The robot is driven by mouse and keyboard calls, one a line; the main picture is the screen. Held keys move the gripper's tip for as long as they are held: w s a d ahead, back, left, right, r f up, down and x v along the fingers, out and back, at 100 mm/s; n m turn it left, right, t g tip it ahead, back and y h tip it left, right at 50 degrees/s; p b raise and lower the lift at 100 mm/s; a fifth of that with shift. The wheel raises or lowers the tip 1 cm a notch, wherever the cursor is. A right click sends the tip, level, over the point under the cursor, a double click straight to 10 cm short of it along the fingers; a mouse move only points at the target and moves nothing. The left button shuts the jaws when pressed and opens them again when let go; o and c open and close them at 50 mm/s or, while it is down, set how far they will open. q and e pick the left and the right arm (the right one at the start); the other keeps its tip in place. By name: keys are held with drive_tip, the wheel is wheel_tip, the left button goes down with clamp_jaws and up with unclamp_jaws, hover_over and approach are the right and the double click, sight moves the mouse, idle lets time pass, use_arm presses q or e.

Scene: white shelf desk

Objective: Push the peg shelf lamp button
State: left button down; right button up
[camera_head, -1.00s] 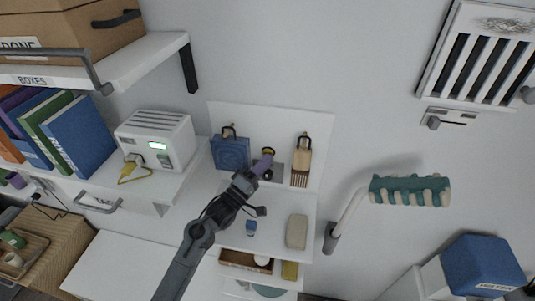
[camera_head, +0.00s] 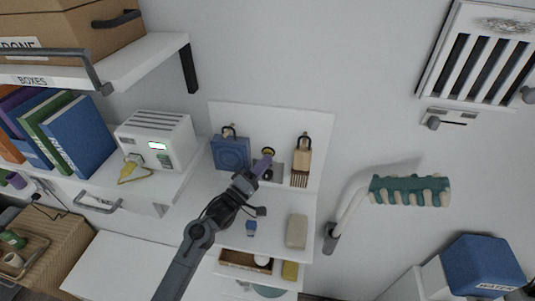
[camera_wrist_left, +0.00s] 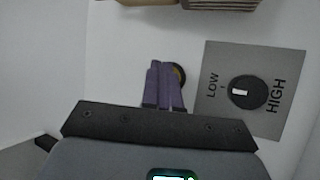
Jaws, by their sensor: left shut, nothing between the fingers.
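A white peg shelf (camera_head: 225,115) stands against the wall. On its back panel is a small round button with a yellow rim (camera_head: 268,152), which also shows partly in the wrist view (camera_wrist_left: 180,74). My left gripper (camera_head: 264,161) is shut and empty, its purple fingers right at the button. In the wrist view the fingers (camera_wrist_left: 163,85) cover most of the button; I cannot tell whether they touch it. Right of them is a grey plate (camera_wrist_left: 215,70) with a black dial (camera_wrist_left: 248,92) marked LOW and HIGH. My right gripper is not in view.
A blue item (camera_head: 231,154) and a wooden-handled brush (camera_head: 301,162) hang on either side of the button. Below, a small blue object (camera_head: 251,228) and a beige block (camera_head: 297,231) sit on the shelf. A white device (camera_head: 155,137) stands left.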

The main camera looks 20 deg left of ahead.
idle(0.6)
use_arm(q)
drive_tip(key=shift+w, duration=0.1)
drive_tip(key=shift+w, duration=0.35)
drive_tip(key=shift+s, duration=0.2)
drive_tip(key=shift+s+p, duration=0.25)
drive_tip(key=shift+p, duration=0.05)
idle(0.4)
